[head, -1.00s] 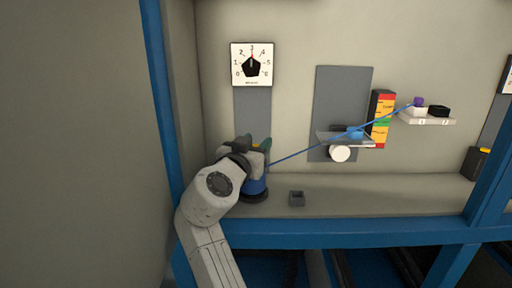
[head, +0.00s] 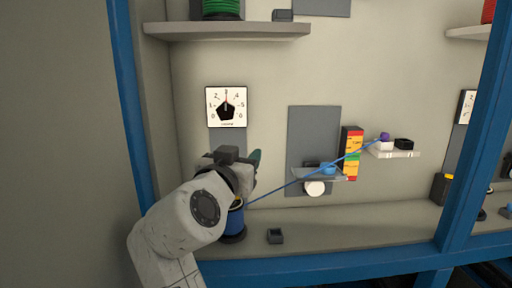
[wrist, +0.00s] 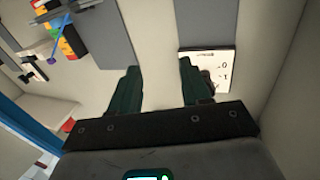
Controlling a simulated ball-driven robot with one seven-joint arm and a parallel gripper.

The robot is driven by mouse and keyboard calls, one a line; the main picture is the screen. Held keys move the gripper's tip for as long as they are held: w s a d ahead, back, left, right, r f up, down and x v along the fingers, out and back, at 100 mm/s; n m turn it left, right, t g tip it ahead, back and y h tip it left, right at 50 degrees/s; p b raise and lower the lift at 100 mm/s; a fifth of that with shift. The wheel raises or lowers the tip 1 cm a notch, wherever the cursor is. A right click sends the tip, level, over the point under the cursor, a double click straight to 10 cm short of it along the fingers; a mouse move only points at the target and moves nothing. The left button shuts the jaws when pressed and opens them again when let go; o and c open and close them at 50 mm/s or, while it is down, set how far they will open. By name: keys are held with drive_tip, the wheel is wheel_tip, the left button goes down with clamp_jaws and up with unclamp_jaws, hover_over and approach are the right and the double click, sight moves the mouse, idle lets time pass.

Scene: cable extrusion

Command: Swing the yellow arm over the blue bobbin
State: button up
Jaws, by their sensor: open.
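The blue bobbin (head: 235,223) stands on the lower bench at the left, partly hidden behind my arm. A small yellow part (head: 238,204) shows at its top; I cannot tell if this is the yellow arm or how it lies. My gripper (head: 255,157) is above the bobbin, in front of the wall, with dark green fingers. In the wrist view my gripper (wrist: 158,64) is open, with nothing seen between the fingers. The bobbin is not seen in the wrist view. A blue cable (head: 290,184) runs from the bobbin up to the right.
A dial (head: 226,107) is on the wall above my gripper; it also shows in the wrist view (wrist: 220,70). A grey shelf (head: 230,30) overhangs higher up. A blue post (head: 130,100) stands at the left.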

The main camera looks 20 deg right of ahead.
drive_tip(key=s+r+p, duration=0.1)
drive_tip(key=s+r, duration=0.2)
drive_tip(key=s, duration=0.4)
drive_tip(key=shift+s, duration=0.15)
drive_tip(key=shift+d, duration=0.1)
